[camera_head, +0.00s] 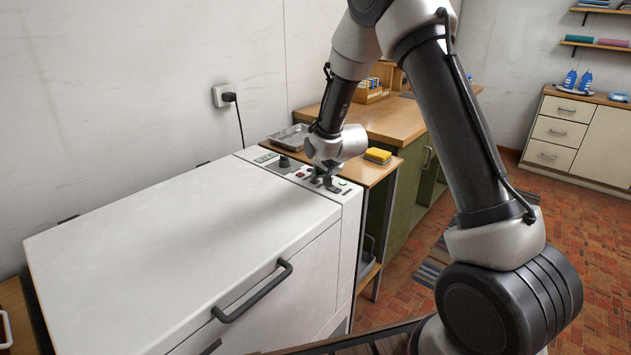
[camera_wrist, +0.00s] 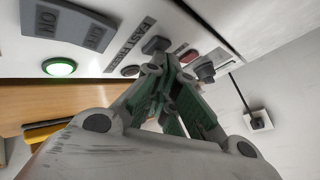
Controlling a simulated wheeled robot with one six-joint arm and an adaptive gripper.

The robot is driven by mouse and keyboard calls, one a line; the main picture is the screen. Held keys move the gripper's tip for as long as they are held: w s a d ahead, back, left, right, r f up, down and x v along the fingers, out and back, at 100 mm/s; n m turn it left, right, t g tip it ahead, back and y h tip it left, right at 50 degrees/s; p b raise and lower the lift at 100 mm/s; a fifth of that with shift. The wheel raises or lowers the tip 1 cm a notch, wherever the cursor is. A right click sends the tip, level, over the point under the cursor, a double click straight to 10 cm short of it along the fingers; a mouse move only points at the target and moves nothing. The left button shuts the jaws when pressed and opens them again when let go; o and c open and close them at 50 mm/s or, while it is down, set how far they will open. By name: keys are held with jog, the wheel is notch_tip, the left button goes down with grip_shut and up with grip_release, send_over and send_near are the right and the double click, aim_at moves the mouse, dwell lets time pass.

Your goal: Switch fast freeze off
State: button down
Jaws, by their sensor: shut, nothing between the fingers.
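The white freezer (camera_head: 180,240) has a control panel (camera_head: 348,192) along its right end. In the wrist view a FAST FREEZE label (camera_wrist: 130,45) lies beside a dark switch (camera_wrist: 155,45). A small round indicator (camera_wrist: 130,70) near it looks unlit. A large grey rocker (camera_wrist: 70,25) with lettering is at upper left, with a glowing green lamp (camera_wrist: 59,67) below it. My gripper (camera_head: 322,177) is shut and empty, low over the panel; in the wrist view its fingertips (camera_wrist: 168,62) are close to the dark switch. I cannot tell whether they touch it. The fingers hide part of the panel.
A dark knob (camera_head: 284,162) is on the panel, beyond my gripper; a red switch (camera_wrist: 188,54) shows near the fingertips. A metal tray (camera_head: 290,137) and a yellow sponge (camera_head: 378,155) lie on the wooden shelf beside the freezer. The freezer lid is clear.

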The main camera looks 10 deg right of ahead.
jog(key=shift+r, duration=0.5)
notch_tip(320, 180, up, 6)
dwell(0.5)
jog(key=s+f+n+g, duration=0.1)
jog(key=s, duration=0.1)
jog(key=s+f+n+g, duration=0.1)
jog(key=s+f, duration=0.1)
jog(key=s+d+f+g, duration=0.1)
jog(key=s+f, duration=0.1)
jog(key=s, duration=0.1)
jog(key=shift+d+n+g+h, duration=0.1)
jog(key=shift+n+g+h, duration=0.2)
jog(key=shift+n+h, duration=0.1)
jog(key=s+d+r+n, duration=0.1)
jog(key=s+d+r, duration=0.3)
jog(key=s+r, duration=0.3)
jog(key=s+d+r+n, duration=0.1)
jog(key=s+d+r, duration=0.3)
jog(key=s, duration=1.3)
jog(key=s+d+r+n+g+h, duration=0.1)
jog(key=s+d+r, duration=0.3)
jog(key=s+r, duration=0.5)
jog(key=s, duration=0.4)
jog(key=shift+d+r+n, duration=0.3)
jog(key=shift+d+n, duration=0.05)
jog(key=shift+n, duration=0.05)
